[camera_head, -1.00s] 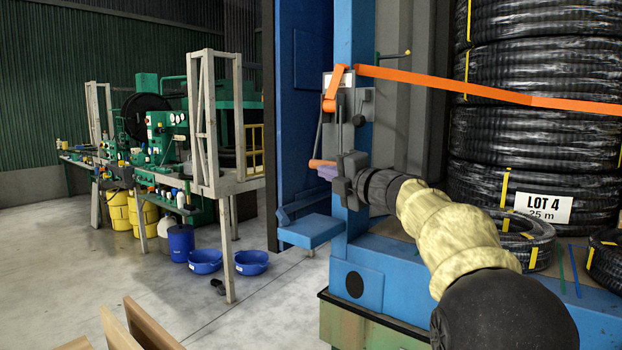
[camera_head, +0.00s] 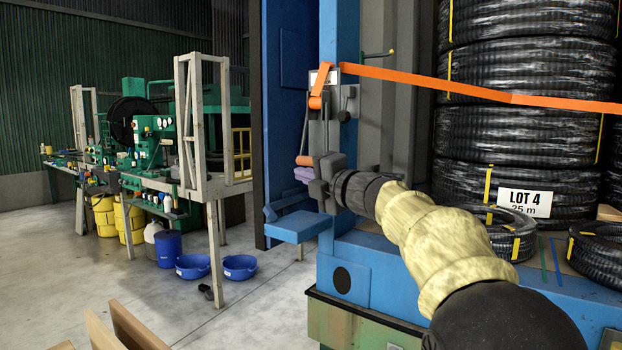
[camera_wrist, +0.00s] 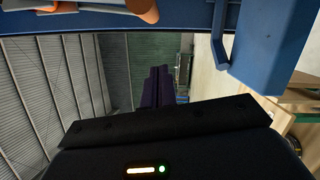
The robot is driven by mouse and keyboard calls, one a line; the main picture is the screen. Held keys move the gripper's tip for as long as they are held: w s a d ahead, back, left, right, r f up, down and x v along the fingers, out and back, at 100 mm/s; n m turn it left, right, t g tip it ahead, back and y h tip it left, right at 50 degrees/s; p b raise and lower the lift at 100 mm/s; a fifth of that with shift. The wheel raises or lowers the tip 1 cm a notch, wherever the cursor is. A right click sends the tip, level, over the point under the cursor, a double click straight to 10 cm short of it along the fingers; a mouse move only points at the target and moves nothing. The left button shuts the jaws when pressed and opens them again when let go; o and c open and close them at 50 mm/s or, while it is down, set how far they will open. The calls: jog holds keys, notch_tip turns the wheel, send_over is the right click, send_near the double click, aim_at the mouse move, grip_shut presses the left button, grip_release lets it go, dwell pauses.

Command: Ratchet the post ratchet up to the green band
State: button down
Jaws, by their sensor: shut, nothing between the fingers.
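The post ratchet (camera_head: 323,90) is on the blue post, with an orange strap (camera_head: 430,82) running from it to the right across the hose coils. Its lever hangs down and ends in an orange grip (camera_head: 304,160). My gripper (camera_head: 303,174), with purple fingers, is shut and empty just below that grip. I cannot tell whether they touch. In the wrist view my shut fingers (camera_wrist: 156,88) point away from the camera, and an orange rounded part (camera_wrist: 142,8) shows at the top edge. A small pale panel (camera_head: 322,77) sits at the ratchet; no green band can be made out.
Stacked black hose coils (camera_head: 520,90) with a LOT 4 label stand right of the post. A blue ledge (camera_head: 296,227) juts out below my gripper. A green machine bench (camera_head: 150,165) and blue tubs (camera_head: 240,267) stand at left. The floor between is mostly clear.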

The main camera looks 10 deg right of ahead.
jog(key=b+v, duration=0.1)
jog(key=v, duration=0.7)
jog(key=shift+s+d+b, duration=0.2)
jog(key=shift+d+b, duration=0.15)
jog(key=shift+d, duration=0.1)
jog(key=s+d+f+m+g+h+p, duration=0.15)
jog(key=f+m+h, duration=0.35)
jog(key=f+m, duration=0.5)
jog(key=d+f+m+g+h+p, duration=0.2)
jog(key=f+m+h, duration=0.3)
jog(key=f+m, duration=0.6)
jog(key=s+a+f+m+g, duration=0.1)
jog(key=s+f+m+g, duration=0.1)
jog(key=s+f, duration=0.5)
jog(key=s+a+f+m+g+p, duration=0.1)
jog(key=s+a+f+m+g, duration=0.1)
jog(key=s+f+g, duration=0.2)
jog(key=s+a+f+m+g+p, duration=0.1)
jog(key=s+f+g, duration=0.3)
jog(key=s+f, duration=0.6)
jog(key=shift+a+m, duration=0.2)
jog(key=shift+m, duration=0.2)
